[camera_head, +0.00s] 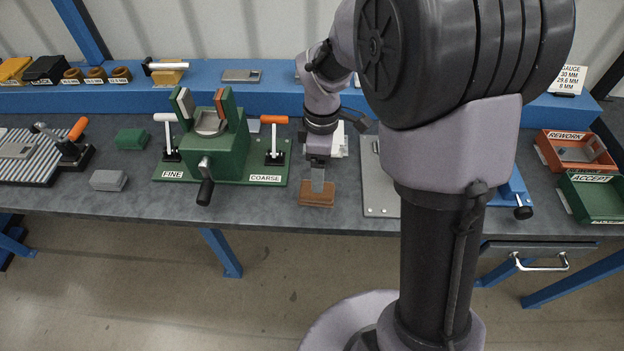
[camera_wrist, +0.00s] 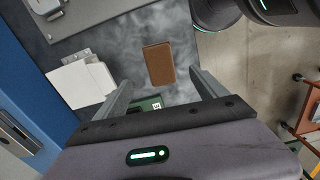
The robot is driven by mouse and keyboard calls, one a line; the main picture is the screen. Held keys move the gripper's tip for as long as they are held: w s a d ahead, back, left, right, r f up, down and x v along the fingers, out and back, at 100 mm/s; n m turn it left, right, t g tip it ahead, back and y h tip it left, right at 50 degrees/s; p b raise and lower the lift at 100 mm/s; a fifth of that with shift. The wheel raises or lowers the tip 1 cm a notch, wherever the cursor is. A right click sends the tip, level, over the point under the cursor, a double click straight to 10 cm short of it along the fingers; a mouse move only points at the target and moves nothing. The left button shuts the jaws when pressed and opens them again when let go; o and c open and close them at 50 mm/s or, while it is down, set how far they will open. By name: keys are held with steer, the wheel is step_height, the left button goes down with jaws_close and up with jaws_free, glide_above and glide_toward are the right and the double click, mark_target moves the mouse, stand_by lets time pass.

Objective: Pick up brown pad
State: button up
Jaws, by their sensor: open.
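The brown pad (camera_head: 317,199) lies flat on the dark workbench near its front edge in the head view, right of the green vise. In the wrist view the brown pad (camera_wrist: 159,64) shows as a small brown rectangle beyond and between the two fingers. My gripper (camera_wrist: 160,88) is open with nothing between its fingers. The exact gap between fingertips and pad cannot be told.
A green vise (camera_head: 215,145) with FINE and COARSE levers stands left of the pad. A grey plate (camera_head: 378,185) lies to the right, and white papers (camera_wrist: 82,82) lie behind. Grey (camera_head: 108,180) and green (camera_head: 131,139) blocks sit further left. The bench front edge is close.

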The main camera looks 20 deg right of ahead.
step_height(320, 180, down, 5)
steer(key=shift+b, duration=0.75)
steer(key=f+b, duration=0.2)
steer(key=f, duration=0.1)
steer(key=f+b, duration=0.1)
steer(key=f, duration=0.1)
steer(key=shift+w+a+f, duration=0.15)
steer(key=shift+a+f, duration=0.05)
steer(key=shift+a, duration=0.15)
steer(key=shift+r, duration=0.15)
steer(key=c, duration=1.4)
step_height(320, 180, up, 4)
steer(key=p, duration=0.2)
steer(key=shift+p, duration=0.3)
steer(key=s+p, duration=0.1)
steer(key=s, duration=0.4)
steer(key=s+p, duration=0.1)
steer(key=s, duration=0.4)
steer(key=s+r, duration=0.1)
steer(key=s, duration=0.5)
steer(key=shift+d+p, duration=0.15)
steer(key=shift+p, duration=0.25)
